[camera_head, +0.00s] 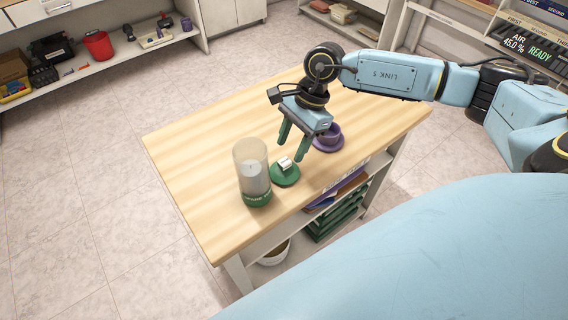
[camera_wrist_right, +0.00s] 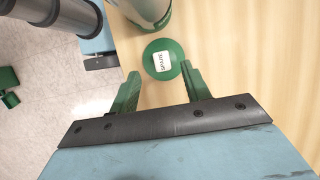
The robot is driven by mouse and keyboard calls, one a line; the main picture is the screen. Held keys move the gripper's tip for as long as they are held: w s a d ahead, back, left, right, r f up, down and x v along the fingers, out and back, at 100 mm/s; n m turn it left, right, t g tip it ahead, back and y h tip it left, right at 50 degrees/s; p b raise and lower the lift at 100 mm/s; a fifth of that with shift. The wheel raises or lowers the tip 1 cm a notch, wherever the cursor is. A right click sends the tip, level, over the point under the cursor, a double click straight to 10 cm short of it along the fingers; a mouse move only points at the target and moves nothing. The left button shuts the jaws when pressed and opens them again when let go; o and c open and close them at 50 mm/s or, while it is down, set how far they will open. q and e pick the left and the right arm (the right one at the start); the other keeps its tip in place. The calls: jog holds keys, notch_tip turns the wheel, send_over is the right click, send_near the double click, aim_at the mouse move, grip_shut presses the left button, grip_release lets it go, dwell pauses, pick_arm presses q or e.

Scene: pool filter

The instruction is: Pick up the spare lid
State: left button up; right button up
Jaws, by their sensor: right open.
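The spare lid (camera_head: 285,179) is a small green disc with a white block-like label on top, lying on the wooden table. In the right wrist view the lid (camera_wrist_right: 158,70) shows a white label reading "SPARE". My right gripper (camera_head: 292,147) is open and empty, its green fingers pointing down above the table, just up and right of the lid in the head view. In the right wrist view the fingers (camera_wrist_right: 159,76) stand apart with the lid just beyond their tips, roughly between them. My left gripper is not in view.
A clear canister (camera_head: 250,157) with a grey filter and green base stands close left of the lid. The table's (camera_head: 195,150) left part is clear. Green trays (camera_head: 335,220) sit on the shelf below.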

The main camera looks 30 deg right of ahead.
aim_at(286, 160)
jog(key=shift+b+x, duration=0.45)
jog(key=shift+x, duration=0.75)
jog(key=b+x, duration=0.1)
jog(key=x, duration=0.2)
jog(key=shift+w+f+b, duration=0.15)
jog(key=shift+f+b, duration=0.15)
jog(key=shift+b, duration=0.05)
jog(key=shift+d+f, duration=0.1)
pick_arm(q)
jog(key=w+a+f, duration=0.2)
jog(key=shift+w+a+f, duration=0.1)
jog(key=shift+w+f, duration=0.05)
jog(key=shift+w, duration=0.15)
pick_arm(e)
grip_shut()
